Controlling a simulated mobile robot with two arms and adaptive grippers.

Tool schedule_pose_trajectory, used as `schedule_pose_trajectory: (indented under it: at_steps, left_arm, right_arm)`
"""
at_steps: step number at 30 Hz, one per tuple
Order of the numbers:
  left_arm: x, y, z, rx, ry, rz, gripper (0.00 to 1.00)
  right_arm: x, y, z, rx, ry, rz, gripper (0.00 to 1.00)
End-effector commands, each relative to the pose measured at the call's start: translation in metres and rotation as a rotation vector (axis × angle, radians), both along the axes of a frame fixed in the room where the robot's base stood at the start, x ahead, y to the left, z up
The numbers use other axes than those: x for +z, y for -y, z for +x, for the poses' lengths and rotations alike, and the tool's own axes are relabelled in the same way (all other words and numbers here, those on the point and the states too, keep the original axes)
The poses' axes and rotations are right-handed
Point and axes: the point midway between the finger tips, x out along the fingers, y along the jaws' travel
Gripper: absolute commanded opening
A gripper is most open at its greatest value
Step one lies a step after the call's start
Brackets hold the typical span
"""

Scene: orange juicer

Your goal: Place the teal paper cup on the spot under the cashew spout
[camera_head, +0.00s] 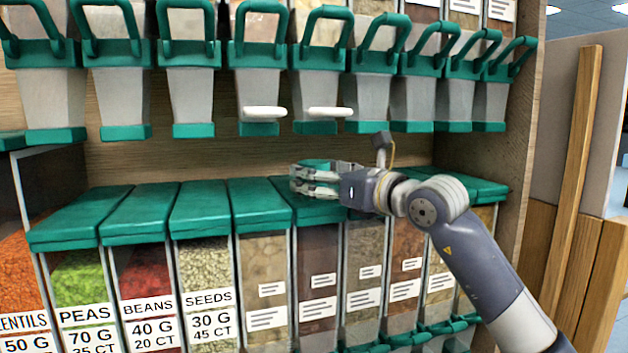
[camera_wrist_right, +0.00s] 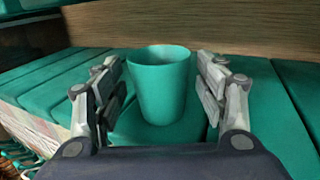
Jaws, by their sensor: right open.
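The teal paper cup (camera_wrist_right: 160,88) stands upright on a green bin lid in the right wrist view, between the two fingers of my right gripper (camera_wrist_right: 160,75). The fingers are open, with a visible gap on each side of the cup. In the head view my right gripper (camera_head: 298,180) is low over the lower bin lids, and only part of the cup (camera_head: 316,163) shows behind its fingers. Upper dispensers hang above; two have white pieces (camera_head: 265,113) (camera_head: 328,112) at their bottoms. I cannot tell which spout is the cashew one. My left gripper is not in view.
A row of lower bins with green lids (camera_head: 130,213) runs below, labelled lentils, peas, beans and seeds at the left. The wooden back panel (camera_head: 240,155) is close behind the lids. A wooden side wall (camera_head: 525,150) stands at the right.

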Motion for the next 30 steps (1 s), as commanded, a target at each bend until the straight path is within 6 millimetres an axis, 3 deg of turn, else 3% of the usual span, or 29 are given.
schedule_pose_trajectory:
  at_steps: [1, 6, 15, 30]
  left_arm:
    - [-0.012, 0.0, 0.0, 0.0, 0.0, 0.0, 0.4]
    - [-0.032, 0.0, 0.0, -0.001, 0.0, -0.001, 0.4]
    - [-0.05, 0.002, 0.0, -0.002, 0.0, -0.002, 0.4]
    - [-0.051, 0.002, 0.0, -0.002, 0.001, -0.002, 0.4]
  right_arm:
    - [-0.007, 0.007, -0.007, -0.002, 0.002, -0.002, 0.66]
    - [-0.008, 0.033, -0.037, -0.003, 0.005, -0.004, 0.66]
    - [-0.004, 0.063, -0.073, -0.002, 0.002, -0.002, 0.66]
    - [-0.004, 0.064, -0.081, 0.016, -0.003, 0.009, 0.66]
